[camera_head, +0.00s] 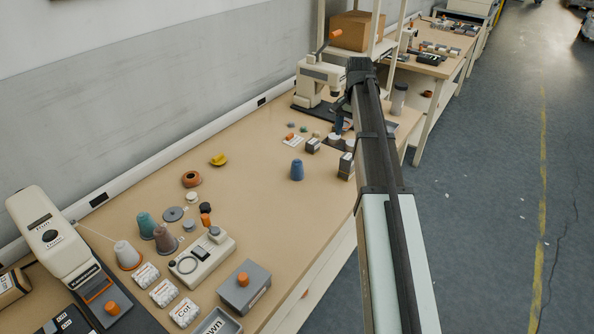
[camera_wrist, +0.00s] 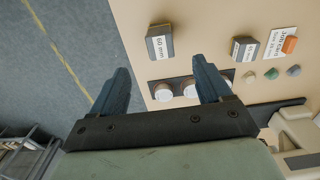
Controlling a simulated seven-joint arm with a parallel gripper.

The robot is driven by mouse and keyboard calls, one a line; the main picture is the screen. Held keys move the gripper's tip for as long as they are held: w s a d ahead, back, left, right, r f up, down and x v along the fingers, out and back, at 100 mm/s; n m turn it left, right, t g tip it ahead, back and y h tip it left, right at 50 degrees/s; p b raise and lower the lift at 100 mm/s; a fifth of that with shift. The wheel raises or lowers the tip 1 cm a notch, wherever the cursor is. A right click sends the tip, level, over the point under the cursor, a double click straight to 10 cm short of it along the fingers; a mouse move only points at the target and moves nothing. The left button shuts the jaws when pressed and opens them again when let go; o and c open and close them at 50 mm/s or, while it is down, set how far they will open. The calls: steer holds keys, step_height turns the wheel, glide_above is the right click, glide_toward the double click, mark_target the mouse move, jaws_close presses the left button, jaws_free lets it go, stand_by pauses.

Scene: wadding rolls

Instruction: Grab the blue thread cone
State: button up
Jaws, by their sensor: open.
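The blue thread cone (camera_head: 297,170) stands upright on the workbench (camera_head: 250,150), near its right edge in the head view. It does not show in the wrist view. My gripper (camera_wrist: 162,78) is open, with its two blue fingers wide apart and nothing between them. In the head view my gripper (camera_head: 341,122) is beyond the cone, toward the far end of the bench, and partly hidden by my arm. It is clear of the cone.
Small labelled boxes (camera_head: 313,145) stand between the cone and my gripper; one labelled box (camera_wrist: 160,43) shows beyond the fingers. White round pieces (camera_wrist: 164,94) sit near them. Teal (camera_head: 147,225) and white (camera_head: 127,254) cones stand nearer.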

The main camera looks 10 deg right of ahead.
steer(key=a, duration=0.5)
steer(key=n+t+y, duration=0.1)
steer(key=n+t, duration=0.2)
steer(key=n, duration=1)
glide_toward(298, 162)
steer(key=shift+x, duration=5.5)
steer(key=shift+a, duration=0.1)
steer(key=shift+r, duration=0.1)
steer(key=shift+c, duration=0.2)
steer(key=c, duration=1.2)
steer(key=shift+o, duration=0.2)
